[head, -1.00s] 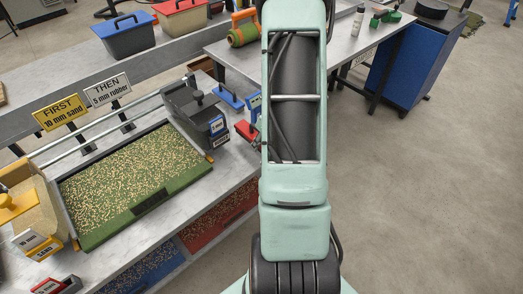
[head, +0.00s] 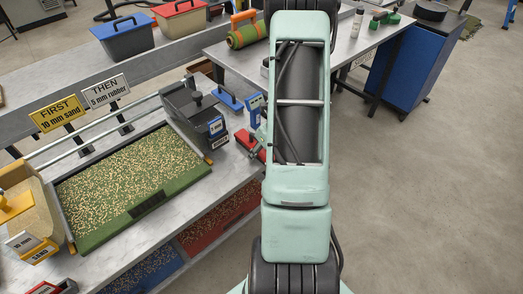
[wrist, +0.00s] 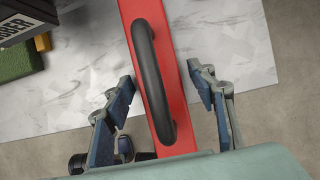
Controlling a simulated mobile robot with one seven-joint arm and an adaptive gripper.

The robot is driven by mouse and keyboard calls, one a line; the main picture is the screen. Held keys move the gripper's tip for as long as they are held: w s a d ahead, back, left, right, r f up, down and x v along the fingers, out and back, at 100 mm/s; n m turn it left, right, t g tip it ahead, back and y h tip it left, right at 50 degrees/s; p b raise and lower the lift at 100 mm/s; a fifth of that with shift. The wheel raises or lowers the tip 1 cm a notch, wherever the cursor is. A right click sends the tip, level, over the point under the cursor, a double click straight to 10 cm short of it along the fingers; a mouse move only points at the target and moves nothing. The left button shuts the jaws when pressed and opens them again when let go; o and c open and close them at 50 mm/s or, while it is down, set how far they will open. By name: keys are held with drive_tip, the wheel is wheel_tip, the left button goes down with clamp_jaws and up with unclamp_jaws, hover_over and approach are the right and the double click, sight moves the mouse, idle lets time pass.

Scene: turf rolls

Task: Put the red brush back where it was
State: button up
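The red brush (head: 249,144) lies at the right end of the grey workbench, right of the dark hopper, partly hidden by my arm in the head view. In the wrist view the red brush (wrist: 183,110) runs up and down the picture, with a black loop handle (wrist: 150,75) on top. My gripper (wrist: 160,77) is open over it, one blue-padded finger on each side of the handle, with gaps on both sides. In the head view my gripper (head: 256,118) is mostly behind my arm.
A dark hopper (head: 190,108) stands left of the brush, by a green tray (head: 185,182) of granules. A blue tool (head: 230,101) lies behind. A sand hopper (head: 28,215) is at the left. Bare floor (head: 430,190) lies right of the bench.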

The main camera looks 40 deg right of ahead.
drive_tip(key=p+v, duration=0.3)
drive_tip(key=v, duration=0.9)
drive_tip(key=shift+r, duration=0.15)
